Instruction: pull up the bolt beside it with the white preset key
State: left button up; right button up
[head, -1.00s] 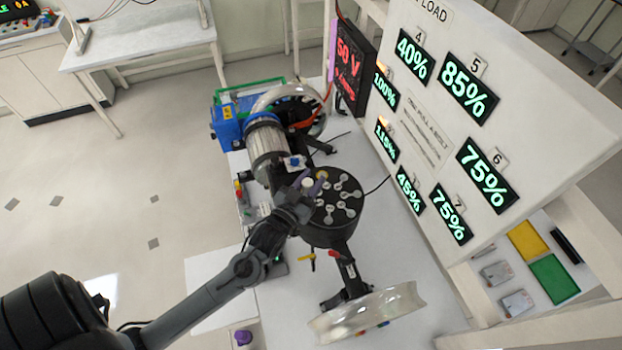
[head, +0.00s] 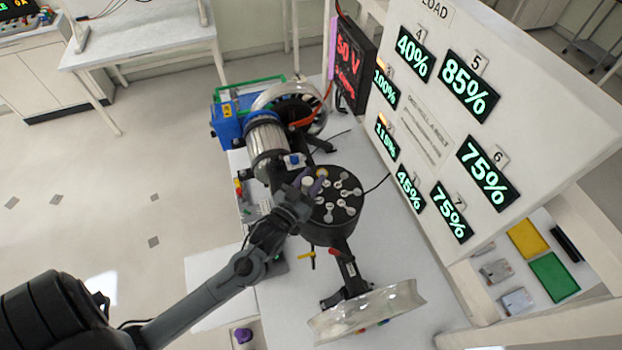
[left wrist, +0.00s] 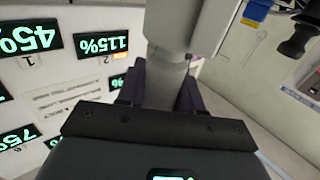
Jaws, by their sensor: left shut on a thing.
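My left gripper (head: 308,184) is shut on the white preset key, at the left edge of the round black hub (head: 326,236). The key shows in the left wrist view as a pale, thick stepped column (left wrist: 185,40) between the purple fingers (left wrist: 162,88). In the head view only its small pale top (head: 308,182) shows. Several silver bolts (head: 342,193) stand on top of the hub, right of my gripper. My gripper hides the hub's left side, so I cannot tell whether the key touches a bolt.
A large white load board (head: 425,125) with lit percentages stands close on the right. A grey motor (head: 268,150) and blue unit (head: 227,127) lie behind the hub. A pale wheel (head: 368,312) is in front. The white bench top (head: 405,255) is clear right of the hub.

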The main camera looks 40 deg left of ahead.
pick_arm(q)
jog(key=shift+f+b, duration=0.5)
jog(key=shift+f, duration=0.35)
dwell(0.6)
jog(key=shift+f, duration=0.15)
dwell(0.5)
jog(key=shift+f, duration=0.2)
dwell(0.4)
notch_tip(320, 180, up, 2)
jog(key=p, duration=0.2)
jog(key=shift+s+r+p, duration=0.1)
jog(key=shift+r+p, duration=0.1)
jog(key=shift+p, duration=0.15)
notch_tip(320, 180, up, 5)
jog(key=p, duration=0.5)
jog(key=shift+r, duration=0.1)
dwell(0.8)
